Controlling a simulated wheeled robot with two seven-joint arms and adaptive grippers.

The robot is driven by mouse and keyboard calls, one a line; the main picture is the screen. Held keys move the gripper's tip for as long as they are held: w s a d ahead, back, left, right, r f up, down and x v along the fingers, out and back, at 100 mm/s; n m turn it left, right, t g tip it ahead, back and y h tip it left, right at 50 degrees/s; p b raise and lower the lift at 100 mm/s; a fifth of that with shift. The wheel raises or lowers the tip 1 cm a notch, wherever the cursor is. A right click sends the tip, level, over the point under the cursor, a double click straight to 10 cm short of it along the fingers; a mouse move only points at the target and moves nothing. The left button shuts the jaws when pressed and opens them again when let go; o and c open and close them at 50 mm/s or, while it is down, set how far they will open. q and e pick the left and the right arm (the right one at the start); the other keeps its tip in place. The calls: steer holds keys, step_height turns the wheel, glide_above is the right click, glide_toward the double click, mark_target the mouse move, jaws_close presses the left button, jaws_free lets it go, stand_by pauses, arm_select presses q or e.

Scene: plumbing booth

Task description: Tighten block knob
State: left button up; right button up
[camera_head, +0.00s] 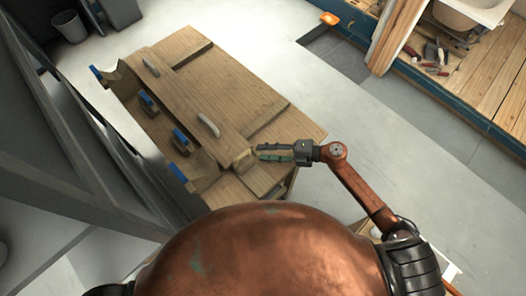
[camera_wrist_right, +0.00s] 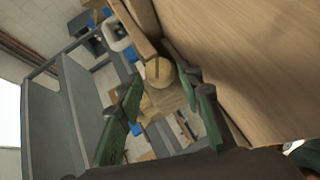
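A wooden block (camera_head: 262,178) sits at the near end of the wooden workbench (camera_head: 228,88) in the head view. A round wooden knob (camera_wrist_right: 160,71) with a dark slot or line shows in the right wrist view. My right gripper (camera_head: 260,152) reaches in from the right at the bench's near end, beside the block. In the wrist view its two green fingers (camera_wrist_right: 160,84) are spread, with the knob framed between and just beyond their tips. I cannot tell whether either finger touches it. My left gripper is not in view.
Two pale curved handles (camera_head: 208,125) sit on the bench. Blue-marked wooden pieces (camera_head: 181,138) line its left side, close to a grey metal frame (camera_head: 60,140). A blue-edged wooden platform (camera_head: 440,85) with tools is at upper right. The grey floor between is clear.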

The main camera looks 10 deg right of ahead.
steer(key=shift+w+a+f, duration=0.15)
steer(key=shift+w+a, duration=0.05)
steer(key=shift+a, duration=0.5)
steer(key=shift+c, duration=0.6)
steer(key=c, duration=0.7)
steer(key=shift+r+p, duration=0.2)
steer(key=shift+p, duration=0.25)
steer(key=shift+c, duration=0.2)
steer(key=p, duration=0.3)
steer(key=m+g+h+p, duration=0.1)
steer(key=p, duration=0.2)
steer(key=shift+w+r, duration=0.2)
steer(key=shift+r, duration=0.2)
steer(key=shift+f+h+p, duration=0.25)
steer(key=shift+h+p, duration=0.15)
steer(key=shift+p, duration=0.1)
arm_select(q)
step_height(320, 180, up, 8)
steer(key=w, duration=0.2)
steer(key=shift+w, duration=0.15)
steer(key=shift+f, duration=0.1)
